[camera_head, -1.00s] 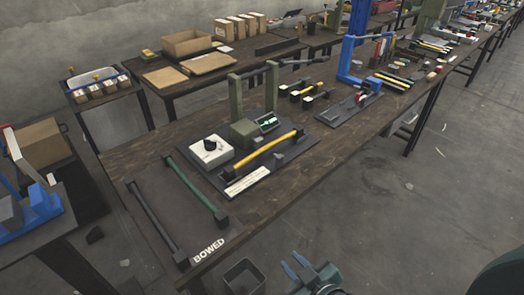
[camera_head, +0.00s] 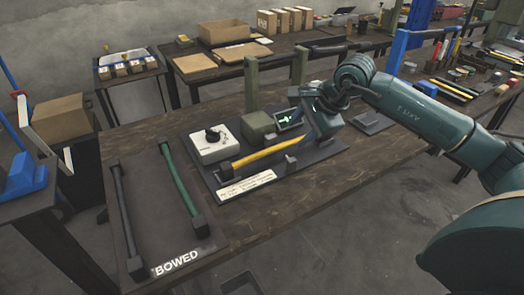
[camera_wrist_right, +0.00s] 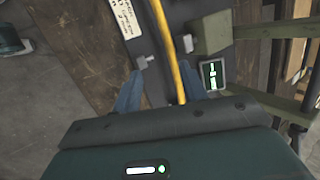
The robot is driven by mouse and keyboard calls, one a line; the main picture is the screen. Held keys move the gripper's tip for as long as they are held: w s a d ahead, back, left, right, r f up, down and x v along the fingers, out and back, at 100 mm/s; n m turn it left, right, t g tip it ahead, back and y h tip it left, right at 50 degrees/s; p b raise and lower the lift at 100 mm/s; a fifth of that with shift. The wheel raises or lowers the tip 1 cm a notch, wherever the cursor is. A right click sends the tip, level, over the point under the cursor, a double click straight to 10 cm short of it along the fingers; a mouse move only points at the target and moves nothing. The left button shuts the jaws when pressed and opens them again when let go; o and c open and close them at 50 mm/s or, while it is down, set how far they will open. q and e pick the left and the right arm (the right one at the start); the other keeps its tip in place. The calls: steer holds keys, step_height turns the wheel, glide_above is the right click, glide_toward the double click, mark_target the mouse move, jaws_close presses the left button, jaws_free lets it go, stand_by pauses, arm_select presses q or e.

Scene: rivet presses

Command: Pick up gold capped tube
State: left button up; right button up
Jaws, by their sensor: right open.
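A long yellow, gold-coloured tube (camera_head: 268,157) lies across the dark press fixture on the workbench. It also runs down the middle of the right wrist view (camera_wrist_right: 166,45). Its near end is hidden by my gripper, and I cannot make out a gold cap. My right gripper (camera_wrist_right: 160,85) is open, with its blue fingers on either side of the tube. In the head view the right gripper (camera_head: 296,143) is over the tube's right end, and its fingertips are partly hidden. I cannot tell whether it touches the tube. My left gripper is not in view.
A white box with a black knob (camera_head: 213,144), an olive block (camera_head: 258,126) and a small lit screen (camera_head: 290,119) stand behind the tube. A white label plate (camera_head: 246,185) lies in front. A mat marked BOWED (camera_head: 163,222) holds a black tube and a green tube.

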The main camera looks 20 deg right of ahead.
steer(key=h, duration=0.2)
glide_toward(294, 142)
steer(key=x, duration=0.3)
steer(key=shift+w+a+f, duration=0.1)
steer(key=shift+w, duration=0.05)
steer(key=shift+x, duration=3.05)
jaws_close()
